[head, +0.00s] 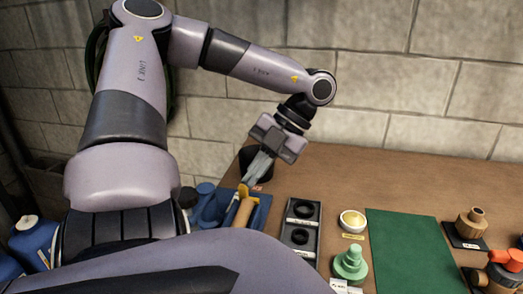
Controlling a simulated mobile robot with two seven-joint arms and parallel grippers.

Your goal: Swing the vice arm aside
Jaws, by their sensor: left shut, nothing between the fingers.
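A blue vice-like fixture (207,207) stands at the table's left end, partly hidden behind my own arm. A tan, wood-coloured bar (243,213) lies slanted beside it over a blue base plate (262,212); I cannot tell for certain which part is the vice arm. My left gripper (251,178) reaches down from above, fingers shut and empty, close to the bar's upper end. I cannot tell whether the fingertips touch it. My right gripper is not in view.
A dark round container (256,163) stands behind the left gripper. To the right are a black tray with rings (301,222), a cream-topped round pot (352,221), a green knobbed piece (350,262) and a green mat (412,250). The brown tabletop (400,175) is clear at the back.

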